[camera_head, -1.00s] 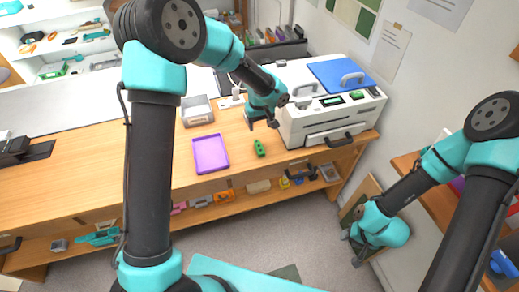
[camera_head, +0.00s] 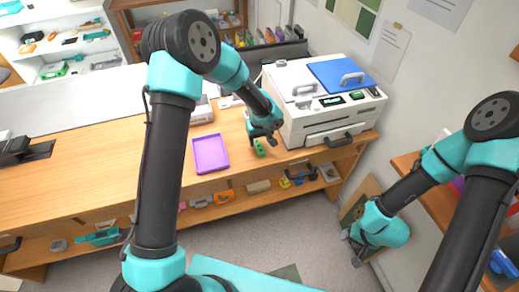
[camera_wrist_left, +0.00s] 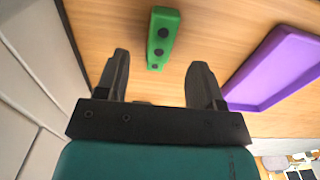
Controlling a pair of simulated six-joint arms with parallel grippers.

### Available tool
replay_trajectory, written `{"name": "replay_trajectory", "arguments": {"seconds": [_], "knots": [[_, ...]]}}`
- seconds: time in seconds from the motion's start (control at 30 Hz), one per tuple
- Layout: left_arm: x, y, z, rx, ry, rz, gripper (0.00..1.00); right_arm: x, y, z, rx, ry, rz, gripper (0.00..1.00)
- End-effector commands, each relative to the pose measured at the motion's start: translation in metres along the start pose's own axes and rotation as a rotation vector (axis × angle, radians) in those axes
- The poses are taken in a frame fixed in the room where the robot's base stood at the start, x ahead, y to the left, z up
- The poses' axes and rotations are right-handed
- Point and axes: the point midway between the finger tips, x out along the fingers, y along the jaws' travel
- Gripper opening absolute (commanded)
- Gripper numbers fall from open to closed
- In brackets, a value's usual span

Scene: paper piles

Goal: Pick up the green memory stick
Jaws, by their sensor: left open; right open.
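The green memory stick (camera_head: 259,148) lies on the wooden table, between the purple tray and the white machine. In the left wrist view the green memory stick (camera_wrist_left: 162,38) shows dark round spots and lies ahead of the fingertips, between their lines. My left gripper (camera_head: 262,137) is open and empty just above and behind the stick; its two fingers (camera_wrist_left: 160,75) are spread apart in the wrist view. My right gripper (camera_head: 352,237) hangs low at the right, over the floor by the side shelf, far from the stick. It is open.
A purple tray (camera_head: 211,166) lies left of the stick. A white machine (camera_head: 322,112) with a blue lid stands close on the right. A grey box (camera_head: 202,112) is behind the tray. The table's left part is clear.

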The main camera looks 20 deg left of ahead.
Motion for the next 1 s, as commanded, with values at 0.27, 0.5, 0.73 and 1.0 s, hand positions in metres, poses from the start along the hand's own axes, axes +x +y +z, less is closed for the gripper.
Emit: {"name": "replay_trajectory", "arguments": {"seconds": [0.27,0.5,0.73,1.0], "knots": [[0.037,-0.001,0.000,0.000,-0.004,-0.003,0.62,0.000,0.000,0.000,0.000,0.000,0.000,0.43],[0.048,-0.001,-0.001,0.000,-0.002,0.000,0.62,0.000,0.000,0.000,0.000,0.000,0.000,0.43],[0.048,-0.001,-0.001,0.000,-0.002,0.000,0.62,0.000,0.000,0.000,0.000,0.000,0.000,0.43],[0.047,-0.001,-0.001,0.000,-0.002,0.000,0.50,0.000,0.000,0.000,0.000,0.000,0.000,0.43]]}}
